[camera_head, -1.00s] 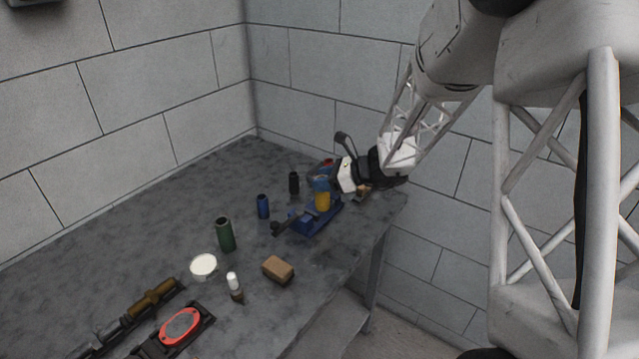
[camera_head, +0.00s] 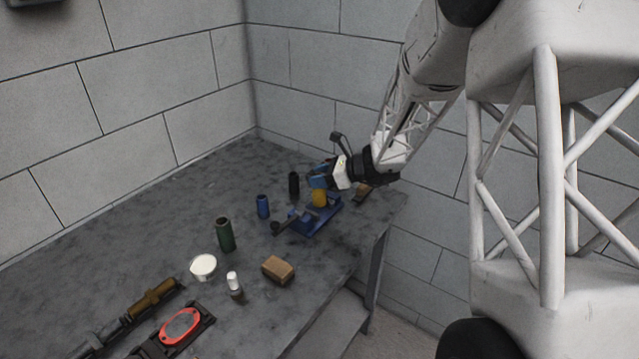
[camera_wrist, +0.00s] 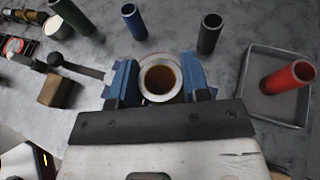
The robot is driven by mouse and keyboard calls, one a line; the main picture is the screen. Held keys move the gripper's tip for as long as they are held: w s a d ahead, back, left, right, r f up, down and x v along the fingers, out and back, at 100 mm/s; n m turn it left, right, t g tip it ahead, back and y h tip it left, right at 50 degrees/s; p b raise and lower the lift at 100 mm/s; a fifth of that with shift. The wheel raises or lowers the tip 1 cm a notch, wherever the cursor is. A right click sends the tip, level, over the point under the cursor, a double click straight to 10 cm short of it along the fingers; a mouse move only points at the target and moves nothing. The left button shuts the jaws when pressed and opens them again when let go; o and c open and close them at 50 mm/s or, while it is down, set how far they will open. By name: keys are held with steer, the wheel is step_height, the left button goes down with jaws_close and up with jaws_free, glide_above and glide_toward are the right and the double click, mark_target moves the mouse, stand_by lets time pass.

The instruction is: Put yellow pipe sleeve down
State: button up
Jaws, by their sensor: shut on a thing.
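The yellow pipe sleeve (camera_head: 319,198) is over the blue vise (camera_head: 318,217) near the right part of the table. My gripper (camera_head: 321,178) reaches in from the right, with its blue fingers at the sleeve's upper part. In the wrist view my gripper (camera_wrist: 158,82) is shut around the sleeve (camera_wrist: 160,77), one blue finger on each side. I look down into its round opening, which shows a light rim and an orange inside. Whether the sleeve's lower end touches the vise cannot be told.
A black pipe (camera_head: 294,185), a blue pipe (camera_head: 263,206) and a green pipe (camera_head: 225,234) stand to the left. A red pipe (camera_wrist: 288,77) is in a grey tray (camera_wrist: 253,92) on the right. A brown block (camera_head: 278,269) and a white-topped bottle (camera_head: 234,284) are nearer the front.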

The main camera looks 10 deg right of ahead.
steer(key=shift+f, duration=1)
steer(key=shift+f, duration=0.15)
steer(key=o, duration=1.2)
steer(key=shift+d, duration=0.1)
steer(key=shift+v, duration=5.95)
steer(key=shift+s, duration=0.1)
